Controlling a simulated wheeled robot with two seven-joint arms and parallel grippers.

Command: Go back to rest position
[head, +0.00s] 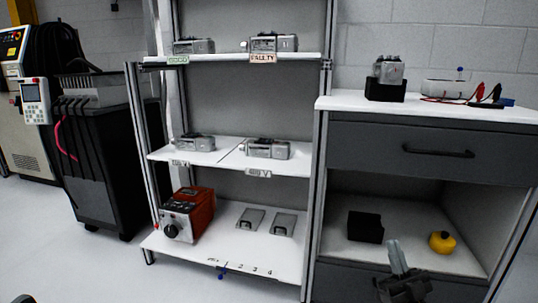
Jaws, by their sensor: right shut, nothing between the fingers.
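My right gripper (398,250) shows at the lower right, in front of the grey cabinet's open compartment. Its fingers point up and are closed together, with nothing between them. The picture shows no clear left gripper; only a small dark bit shows at the bottom left edge, and I cannot tell what it is. A servo unit (389,70) stands in a black holder (385,91) on the cabinet's white top (430,108).
The shelf rack (225,158) holds servo units on its upper and middle shelves, one above a "FAULTY" label (263,58). A red device (190,213) sits on its bottom shelf. A black block (366,227) and yellow object (442,242) lie in the open compartment.

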